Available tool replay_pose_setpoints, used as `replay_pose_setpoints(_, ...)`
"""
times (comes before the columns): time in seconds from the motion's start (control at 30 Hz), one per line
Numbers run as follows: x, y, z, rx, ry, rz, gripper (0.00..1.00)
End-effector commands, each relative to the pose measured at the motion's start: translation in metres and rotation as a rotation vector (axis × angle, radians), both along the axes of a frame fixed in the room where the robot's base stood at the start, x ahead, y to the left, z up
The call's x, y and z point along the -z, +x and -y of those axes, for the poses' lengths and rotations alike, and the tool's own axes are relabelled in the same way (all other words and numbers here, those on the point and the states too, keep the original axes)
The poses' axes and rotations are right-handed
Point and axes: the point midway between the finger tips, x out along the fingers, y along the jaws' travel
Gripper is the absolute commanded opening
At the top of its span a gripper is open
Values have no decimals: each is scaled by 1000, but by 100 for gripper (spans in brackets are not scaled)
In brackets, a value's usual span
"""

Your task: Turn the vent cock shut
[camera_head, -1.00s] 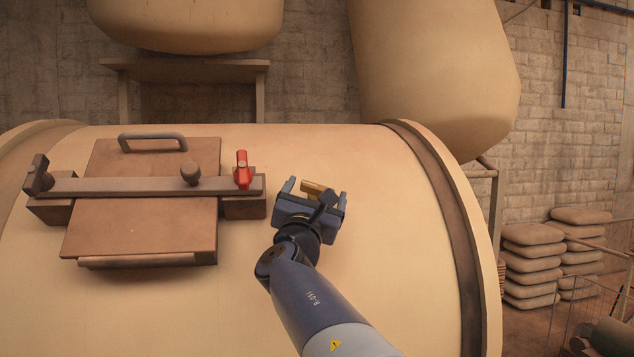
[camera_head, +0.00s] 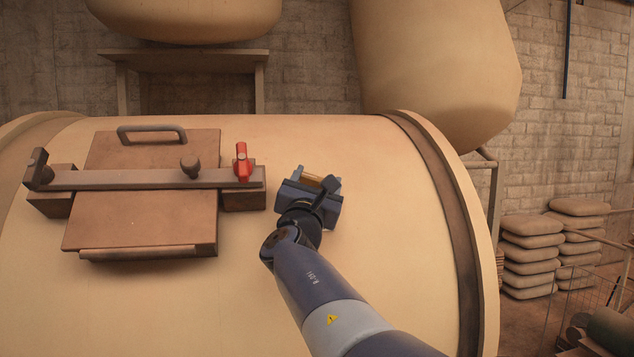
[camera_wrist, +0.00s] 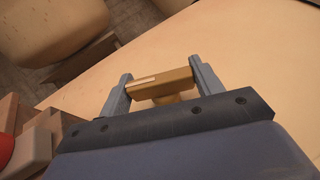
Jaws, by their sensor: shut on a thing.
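The vent cock has a brass-coloured bar handle (camera_wrist: 160,84) on a short round stem, standing on the cream vessel. My gripper (camera_wrist: 161,86) is shut on this handle, with one grey finger at each end of the bar in the wrist view. In the head view my gripper (camera_head: 310,184) is over the vessel top, right of the hatch, and the brass handle (camera_head: 312,175) shows only partly between the fingers. The gripper body hides the lower part of the cock.
The cream vessel (camera_head: 390,230) fills the foreground. Left of my gripper is a brown hatch (camera_head: 150,220) with a clamp bar (camera_head: 120,183) and a red lever (camera_head: 242,162). Stacked sacks (camera_head: 530,255) stand at the far right. The vessel top right of the gripper is clear.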

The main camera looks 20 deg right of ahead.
Motion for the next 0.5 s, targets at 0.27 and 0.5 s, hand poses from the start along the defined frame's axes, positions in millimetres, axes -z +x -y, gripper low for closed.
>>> replay_pose_setpoints(0.27, 3, 0, 1, -19, -20, 0, 39)
replay_pose_setpoints(0.5, 4, 0, 1, -83, -87, -8, 39)
